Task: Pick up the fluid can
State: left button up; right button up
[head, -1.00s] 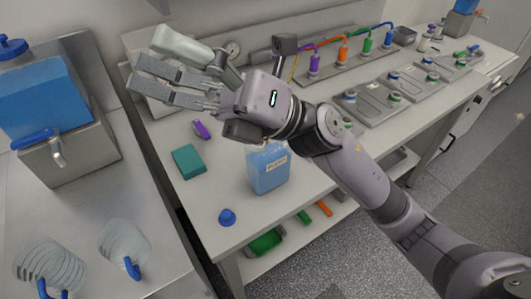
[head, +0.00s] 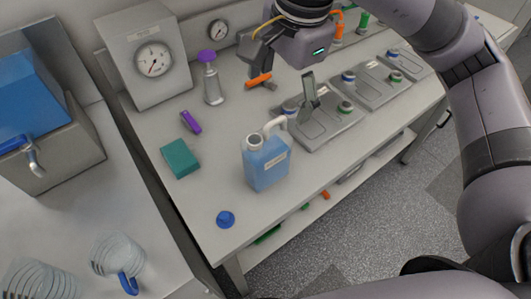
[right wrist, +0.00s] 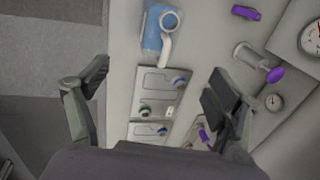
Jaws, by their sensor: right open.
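The fluid can (head: 266,165) is a translucent jug of blue fluid with a pale handle, an uncapped-looking neck and a small label. It stands upright near the front edge of the bench. It also shows in the right wrist view (right wrist: 153,38), at the top, beyond the fingertips. My right gripper (head: 282,88) is open and empty, above the bench behind and right of the can, not touching it. In the right wrist view its spread fingers (right wrist: 158,78) have the grey trays between them. My left gripper is not in view.
A blue cap (head: 225,219), teal block (head: 180,158) and purple item (head: 190,122) lie left of the can. A purple-topped bottle (head: 212,84) and gauge box (head: 150,62) stand behind. Grey trays (head: 325,125) with knobs lie to its right.

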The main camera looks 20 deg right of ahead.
jog(key=p, duration=0.2)
send_near(269, 137)
jog(key=f, duration=0.5)
jog(key=shift+a, duration=0.3)
jog(key=f+p, duration=0.1)
jog(key=f, duration=0.1)
jog(key=w+f+p, duration=0.1)
jog(key=f, duration=0.1)
jog(key=shift+w+d+f, duration=0.1)
jog(key=shift+w+f, duration=0.1)
jog(key=shift+f, duration=0.1)
jog(key=shift+w+f, duration=0.1)
jog(key=shift+f, duration=0.15)
jog(key=shift+c, duration=0.4)
grip_shut()
